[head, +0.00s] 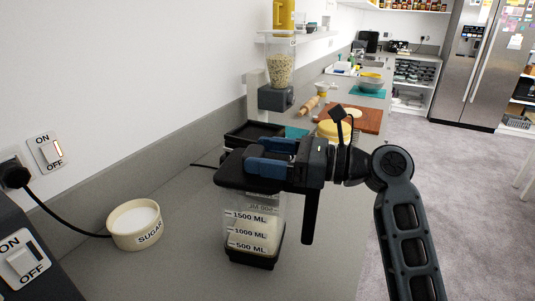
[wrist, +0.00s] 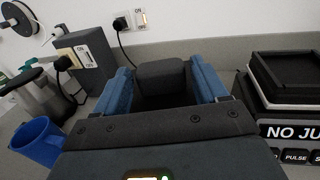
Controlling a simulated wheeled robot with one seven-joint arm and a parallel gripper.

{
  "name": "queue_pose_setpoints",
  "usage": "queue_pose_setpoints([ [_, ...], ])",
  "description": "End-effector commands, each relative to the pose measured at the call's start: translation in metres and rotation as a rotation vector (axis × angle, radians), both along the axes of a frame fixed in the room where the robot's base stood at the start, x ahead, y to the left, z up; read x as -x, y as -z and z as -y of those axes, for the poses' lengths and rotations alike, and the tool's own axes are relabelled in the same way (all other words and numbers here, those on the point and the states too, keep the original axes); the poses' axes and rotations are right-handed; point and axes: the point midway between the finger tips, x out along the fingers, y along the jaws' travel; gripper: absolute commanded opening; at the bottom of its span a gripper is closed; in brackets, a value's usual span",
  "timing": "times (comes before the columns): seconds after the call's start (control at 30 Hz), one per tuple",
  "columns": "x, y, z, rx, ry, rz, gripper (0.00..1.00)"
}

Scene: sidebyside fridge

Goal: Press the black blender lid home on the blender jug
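The clear blender jug (head: 262,218) stands upright on the counter, with volume marks on its front, pale contents low inside and a black handle on its right. The black blender lid (head: 232,172) is at the jug's mouth and looks roughly level. Any gap at its seat cannot be made out. My gripper (head: 262,157) is directly over the jug, its two blue fingers reaching in from the right. In the wrist view the lid (wrist: 162,76) shows as a dark block between the fingers, which appear to bear on both its sides. The jug is hidden in the wrist view.
A sugar bowl (head: 135,224) stands to the left. A blender base (wrist: 295,130) is at the right in the wrist view, and a blue mug (wrist: 38,140) at the left. A cutting board (head: 360,118) and a cereal dispenser (head: 280,70) are farther back. The counter's front is clear.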

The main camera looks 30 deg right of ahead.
Motion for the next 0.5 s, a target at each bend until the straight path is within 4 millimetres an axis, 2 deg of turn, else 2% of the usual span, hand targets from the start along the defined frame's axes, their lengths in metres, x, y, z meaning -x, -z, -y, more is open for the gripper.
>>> queue_pose_setpoints([
  [0.03, 0.0001, 0.0029, -0.0006, 0.0, -0.002, -0.006, 0.77],
  [0.17, 0.0001, 0.0034, -0.0008, 0.001, -0.002, -0.006, 0.89],
  [0.5, 0.0047, 0.005, 0.0043, 0.001, -0.001, -0.008, 0.89],
])
